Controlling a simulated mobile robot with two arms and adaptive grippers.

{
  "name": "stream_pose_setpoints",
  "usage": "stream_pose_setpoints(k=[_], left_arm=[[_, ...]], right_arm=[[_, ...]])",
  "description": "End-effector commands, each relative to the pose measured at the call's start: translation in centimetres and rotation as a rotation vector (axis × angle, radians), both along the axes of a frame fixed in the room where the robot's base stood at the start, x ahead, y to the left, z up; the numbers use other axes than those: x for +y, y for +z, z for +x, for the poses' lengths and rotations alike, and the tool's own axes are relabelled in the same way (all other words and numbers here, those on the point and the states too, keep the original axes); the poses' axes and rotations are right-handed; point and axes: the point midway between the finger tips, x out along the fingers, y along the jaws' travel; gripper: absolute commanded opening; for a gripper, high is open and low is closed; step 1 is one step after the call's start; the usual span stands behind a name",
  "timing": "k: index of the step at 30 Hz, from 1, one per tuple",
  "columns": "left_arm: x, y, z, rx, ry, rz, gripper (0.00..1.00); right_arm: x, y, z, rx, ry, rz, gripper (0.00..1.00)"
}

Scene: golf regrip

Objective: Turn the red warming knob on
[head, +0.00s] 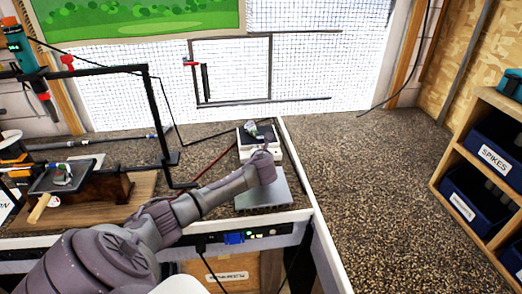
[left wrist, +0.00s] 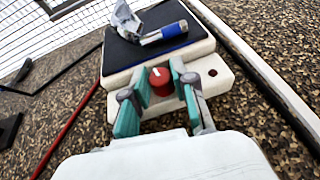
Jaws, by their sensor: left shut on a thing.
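The red warming knob (left wrist: 161,84) sits on the front of a white warmer (left wrist: 221,82). A pale mark shows on the knob, tilted slightly left. My left gripper (left wrist: 160,77) has its teal fingers on both sides of the knob and is shut on it. In the head view my left gripper (head: 263,158) reaches the near side of the white warmer (head: 277,152), and its wrist hides the knob. A metal club head with a blue band (left wrist: 160,34) lies on the warmer's dark pad (left wrist: 137,49). My right gripper is not in view.
A grey metal box (head: 282,192) lies below my wrist. A black frame (head: 155,115) and a clamp on a wooden board (head: 120,207) stand at left. Shelves with blue bins (head: 478,150) stand at right. Speckled floor right of the bench is clear.

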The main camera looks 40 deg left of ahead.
Motion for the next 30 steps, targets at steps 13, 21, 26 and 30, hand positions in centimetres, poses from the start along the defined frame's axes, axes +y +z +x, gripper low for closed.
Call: stream_pose_setpoints(k=[13,21,26,30], left_arm=[[0.5,0.4,-0.2,0.001,-0.309,0.004,0.00],[0.4,0.1,-0.2,-0.001,-0.389,0.001,0.00],[0.4,0.1,-0.2,-0.001,-0.387,0.000,0.00],[0.4,0.1,-0.2,-0.001,-0.387,0.000,0.38]], right_arm=[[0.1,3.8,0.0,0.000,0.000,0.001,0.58],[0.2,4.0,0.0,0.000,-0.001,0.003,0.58],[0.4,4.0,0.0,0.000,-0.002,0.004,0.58],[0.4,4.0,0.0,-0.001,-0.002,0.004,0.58]])
